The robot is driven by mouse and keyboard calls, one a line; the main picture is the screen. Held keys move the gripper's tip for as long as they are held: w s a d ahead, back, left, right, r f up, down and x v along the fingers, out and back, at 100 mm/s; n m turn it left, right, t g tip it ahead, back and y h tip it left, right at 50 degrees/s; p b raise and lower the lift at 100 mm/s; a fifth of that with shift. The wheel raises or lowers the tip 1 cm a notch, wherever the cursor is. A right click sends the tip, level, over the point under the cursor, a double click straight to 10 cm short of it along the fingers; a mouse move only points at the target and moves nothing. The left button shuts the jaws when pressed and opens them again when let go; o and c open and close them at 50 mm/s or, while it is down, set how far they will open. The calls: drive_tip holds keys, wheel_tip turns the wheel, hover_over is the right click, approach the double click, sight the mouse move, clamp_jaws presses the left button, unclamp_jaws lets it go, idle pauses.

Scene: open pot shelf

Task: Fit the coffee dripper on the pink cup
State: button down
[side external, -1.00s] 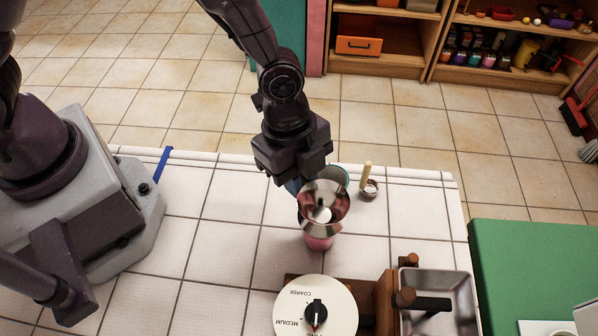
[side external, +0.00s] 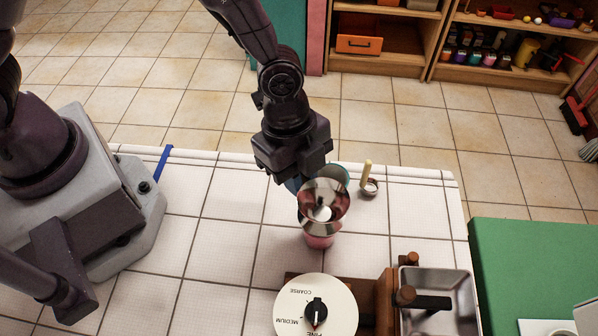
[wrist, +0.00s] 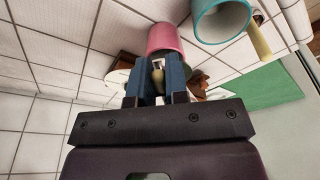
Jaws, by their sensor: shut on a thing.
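The coffee dripper (side external: 323,202) is a shiny metal cone with a wide open top, seen in the side view. It sits directly over the pink cup (side external: 319,241), which stands on the tiled counter. I cannot tell whether the dripper's base is seated on the rim or just above it. My gripper (side external: 300,187) is behind the dripper, shut on it. In the wrist view, the blue fingers (wrist: 157,82) close around a small pale-tan part, probably the dripper's handle. The pink cup (wrist: 164,38) shows just beyond them; the dripper's cone is mostly hidden there.
A teal cup (side external: 338,173) stands close behind the dripper. A small pot with a pale yellow handle (side external: 368,178) is to its right. A dial marked COARSE and MEDIUM (side external: 335,290), wooden parts and a metal tray (side external: 437,283) lie in front.

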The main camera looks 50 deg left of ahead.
drive_tip(key=shift+a+x, duration=0.2)
drive_tip(key=shift+x, duration=0.8)
idle(1.3)
drive_tip(key=c, duration=1.1)
unclamp_jaws()
drive_tip(key=shift+o, duration=0.2)
drive_tip(key=shift+d+v, duration=0.25)
drive_tip(key=shift+v, duration=0.9)
drive_tip(key=shift+d+v, duration=0.25)
drive_tip(key=shift+v, duration=0.9)
drive_tip(key=shift+d+v, duration=0.2)
drive_tip(key=shift+v, duration=0.95)
drive_tip(key=shift+r, duration=0.15)
